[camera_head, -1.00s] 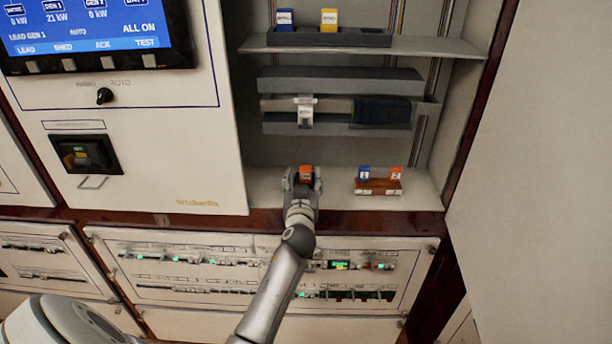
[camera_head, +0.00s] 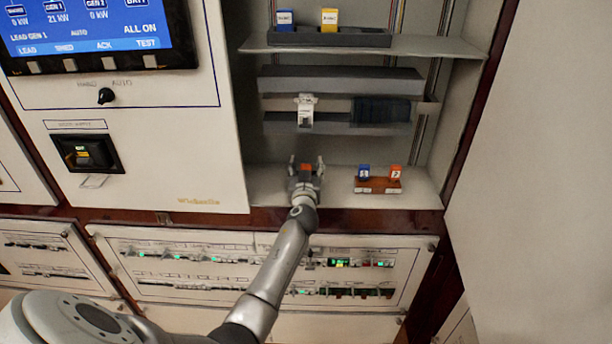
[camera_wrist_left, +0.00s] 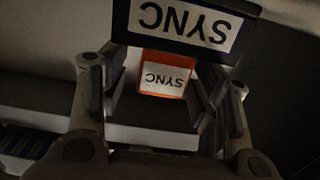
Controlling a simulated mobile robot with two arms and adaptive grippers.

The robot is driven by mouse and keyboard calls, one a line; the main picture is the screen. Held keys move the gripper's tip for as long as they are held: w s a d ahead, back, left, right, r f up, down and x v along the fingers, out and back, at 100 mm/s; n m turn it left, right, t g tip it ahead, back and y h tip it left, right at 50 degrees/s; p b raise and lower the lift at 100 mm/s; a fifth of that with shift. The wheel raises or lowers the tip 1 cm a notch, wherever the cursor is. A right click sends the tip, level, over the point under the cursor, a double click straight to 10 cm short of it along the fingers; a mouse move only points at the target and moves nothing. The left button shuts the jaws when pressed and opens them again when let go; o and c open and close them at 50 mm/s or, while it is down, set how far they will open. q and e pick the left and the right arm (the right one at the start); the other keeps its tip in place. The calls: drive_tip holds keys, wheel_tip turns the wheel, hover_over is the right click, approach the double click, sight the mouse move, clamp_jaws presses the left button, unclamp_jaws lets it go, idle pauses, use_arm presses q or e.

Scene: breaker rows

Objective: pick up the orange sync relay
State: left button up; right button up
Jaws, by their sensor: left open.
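The orange sync relay (camera_head: 306,167) is at the lower shelf of the cabinet, partly hidden by my left gripper. My left gripper (camera_head: 306,172) is open, with one finger on each side of the relay. In the left wrist view the relay (camera_wrist_left: 162,58) has a white label reading SYNC, upside down, and sits between the open fingers. A dark piece (camera_wrist_left: 185,22) with a larger upside-down SYNC label shows just above it. I cannot tell whether the fingers touch the relay. My right gripper is not in view.
On the lower shelf (camera_head: 265,185), a brown holder (camera_head: 377,187) with a blue piece (camera_head: 363,171) and an orange-red piece (camera_head: 396,171) stands to the right. A rail with a white module (camera_head: 305,113) is above. The upper shelf holds a blue block (camera_head: 285,20) and a yellow block (camera_head: 329,19).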

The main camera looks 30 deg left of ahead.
use_arm(q)
drive_tip(key=c, duration=1.1)
drive_tip(key=shift+c, duration=0.2)
drive_tip(key=shift+r, duration=0.15)
